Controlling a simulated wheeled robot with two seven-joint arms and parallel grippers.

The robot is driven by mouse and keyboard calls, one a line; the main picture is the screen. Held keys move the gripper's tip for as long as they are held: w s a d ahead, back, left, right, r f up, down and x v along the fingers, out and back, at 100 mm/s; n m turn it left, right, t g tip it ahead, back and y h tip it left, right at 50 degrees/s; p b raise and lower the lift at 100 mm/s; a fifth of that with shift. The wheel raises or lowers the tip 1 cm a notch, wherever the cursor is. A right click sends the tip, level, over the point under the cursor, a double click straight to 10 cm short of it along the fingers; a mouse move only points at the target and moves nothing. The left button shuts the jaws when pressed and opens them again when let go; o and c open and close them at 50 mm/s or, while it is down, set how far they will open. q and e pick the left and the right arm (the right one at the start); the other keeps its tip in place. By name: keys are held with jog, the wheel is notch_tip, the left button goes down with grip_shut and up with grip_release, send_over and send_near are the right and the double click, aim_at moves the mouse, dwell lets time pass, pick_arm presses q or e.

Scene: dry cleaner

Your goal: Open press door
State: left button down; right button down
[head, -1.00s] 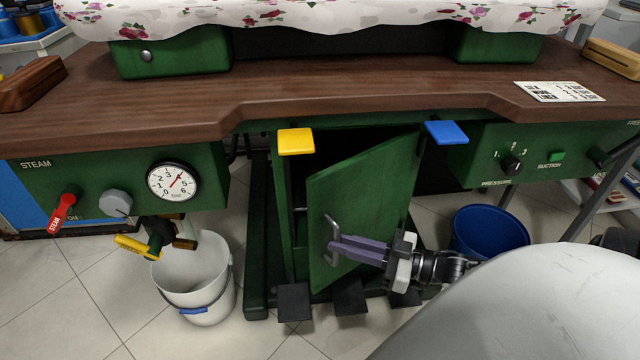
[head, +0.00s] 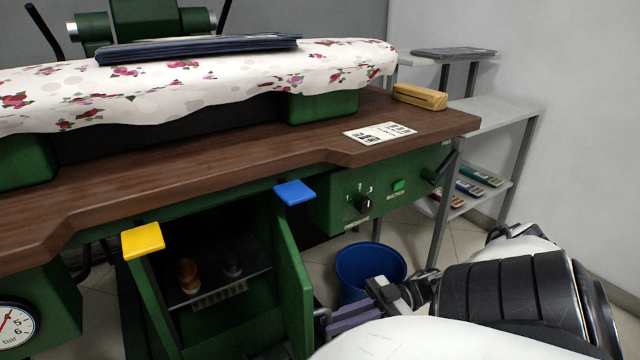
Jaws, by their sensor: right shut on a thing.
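The green press door (head: 291,285) stands wide open, swung out to the right, edge-on to me in the head view. The cabinet interior (head: 222,262) behind it shows a shelf with a few small items. My right gripper (head: 345,318) is on the outer side of the door, at the right. Its purple fingers are shut on the door handle, which is mostly hidden by the door edge and my arm. My left gripper is out of view.
A blue bucket (head: 370,270) stands on the floor right of the door, close to my right gripper. The brown worktop (head: 240,165) overhangs the cabinet. Yellow (head: 142,240) and blue (head: 294,192) pedals jut out above the opening. A grey shelf rack (head: 500,112) stands at the right.

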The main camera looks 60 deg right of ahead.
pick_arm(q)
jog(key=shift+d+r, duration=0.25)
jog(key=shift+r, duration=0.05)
pick_arm(e)
jog(key=shift+w+d+r+t+h, duration=0.1)
jog(key=shift+d+t+h, duration=0.1)
jog(key=shift+d, duration=0.6)
jog(key=shift+d+r+t+h, duration=0.1)
jog(key=shift+d+t, duration=0.1)
jog(key=shift+d, duration=0.55)
jog(key=c, duration=1.8)
grip_release()
jog(key=shift+w, duration=0.1)
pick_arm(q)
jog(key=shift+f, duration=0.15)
pick_arm(e)
jog(key=shift+a+f, duration=0.1)
